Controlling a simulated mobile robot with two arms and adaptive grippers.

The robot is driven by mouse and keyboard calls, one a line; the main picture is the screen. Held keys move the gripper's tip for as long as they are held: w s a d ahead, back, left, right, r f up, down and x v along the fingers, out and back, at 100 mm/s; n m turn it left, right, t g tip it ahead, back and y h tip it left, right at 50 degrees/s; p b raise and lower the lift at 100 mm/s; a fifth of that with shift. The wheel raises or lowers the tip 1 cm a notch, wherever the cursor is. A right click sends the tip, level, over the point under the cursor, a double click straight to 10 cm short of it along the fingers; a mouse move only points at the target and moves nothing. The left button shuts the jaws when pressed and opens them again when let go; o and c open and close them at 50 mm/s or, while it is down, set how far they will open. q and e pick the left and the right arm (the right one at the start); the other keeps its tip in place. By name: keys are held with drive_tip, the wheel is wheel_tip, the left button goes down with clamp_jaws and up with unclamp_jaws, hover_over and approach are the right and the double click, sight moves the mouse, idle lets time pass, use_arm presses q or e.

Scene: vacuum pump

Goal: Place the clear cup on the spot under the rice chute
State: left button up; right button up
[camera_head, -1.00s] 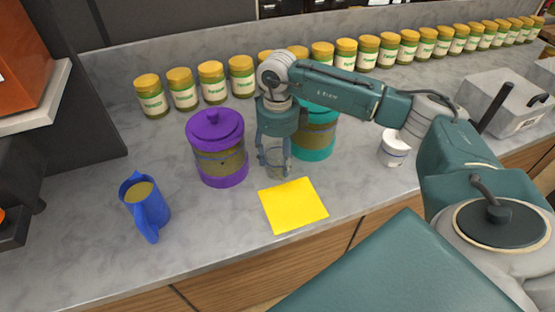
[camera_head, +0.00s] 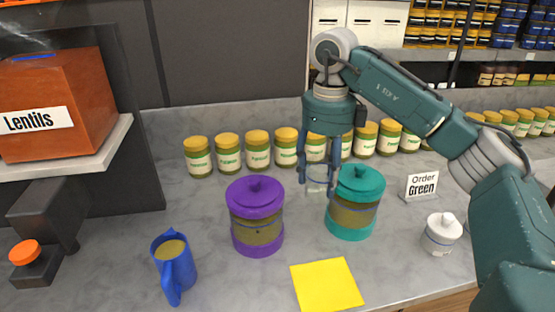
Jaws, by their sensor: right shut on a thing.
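My right gripper (camera_head: 320,190) reaches in from the right, fingers pointing down. It is shut on the clear cup (camera_head: 318,183), whose see-through body shows faintly between the fingers, above the counter between the purple and teal canisters. The rice chute and the spot under it are not seen. A dispenser labelled Lentils (camera_head: 60,95) stands at the left, with a dark spout part and an orange button (camera_head: 25,251) below. My left gripper is not in view.
A purple canister (camera_head: 257,213) and a teal canister (camera_head: 355,203) stand close to the gripper. Several jars (camera_head: 258,151) line the back.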

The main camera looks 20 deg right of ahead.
drive_tip(key=shift+a+n, duration=0.3)
drive_tip(key=shift+n, duration=0.3)
drive_tip(key=s+a+f+n, duration=0.3)
drive_tip(key=s+a+n, duration=0.2)
drive_tip(key=n, duration=1)
drive_tip(key=s+a+f+n, duration=0.3)
drive_tip(key=s+a+n, duration=0.2)
drive_tip(key=n, duration=0.9)
drive_tip(key=a, duration=0.3)
drive_tip(key=shift+s+f+n, duration=0.3)
drive_tip(key=shift+f+n, duration=0.1)
